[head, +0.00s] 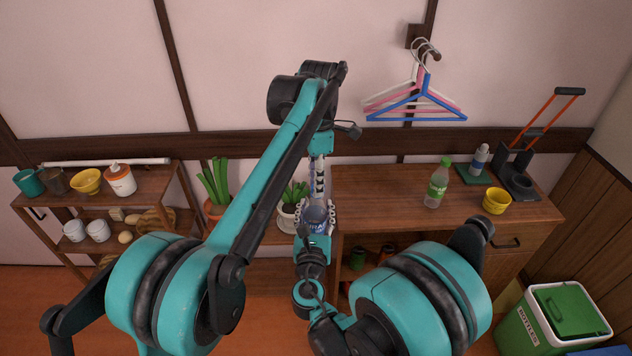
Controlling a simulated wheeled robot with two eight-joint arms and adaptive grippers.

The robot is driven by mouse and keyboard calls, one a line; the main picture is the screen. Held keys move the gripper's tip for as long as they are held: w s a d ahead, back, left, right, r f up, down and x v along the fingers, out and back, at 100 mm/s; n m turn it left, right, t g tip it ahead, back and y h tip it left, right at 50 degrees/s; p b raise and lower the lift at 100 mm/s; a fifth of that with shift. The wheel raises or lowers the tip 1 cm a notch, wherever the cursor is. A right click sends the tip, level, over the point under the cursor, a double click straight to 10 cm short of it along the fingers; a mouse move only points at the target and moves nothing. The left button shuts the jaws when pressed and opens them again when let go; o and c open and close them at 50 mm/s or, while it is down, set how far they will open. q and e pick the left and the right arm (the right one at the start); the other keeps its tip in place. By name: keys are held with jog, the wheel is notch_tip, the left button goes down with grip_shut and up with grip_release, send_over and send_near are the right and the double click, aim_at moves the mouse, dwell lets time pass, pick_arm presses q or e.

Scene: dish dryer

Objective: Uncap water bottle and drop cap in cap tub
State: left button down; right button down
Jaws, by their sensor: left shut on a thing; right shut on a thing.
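My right gripper (316,220) points up and is shut on a bluish, clear bottle (315,214) in front of the gap left of the right counter. The bottle is largely hidden by the fingers. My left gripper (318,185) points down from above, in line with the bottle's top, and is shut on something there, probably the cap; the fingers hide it. I cannot tell whether the cap is still joined to the bottle. A small yellow tub (496,201), possibly the cap tub, stands on the right counter.
On the right counter (390,194) stand a green-capped bottle (437,184), a blue-labelled bottle (478,160) and a black stand (515,172). A green-lidded bin marked bottles (572,308) is at lower right. Potted plants (291,205) and a left shelf (150,178) with cups are nearby.

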pick_arm(q)
jog(key=shift+d+r, duration=0.1)
jog(key=shift+r, duration=0.85)
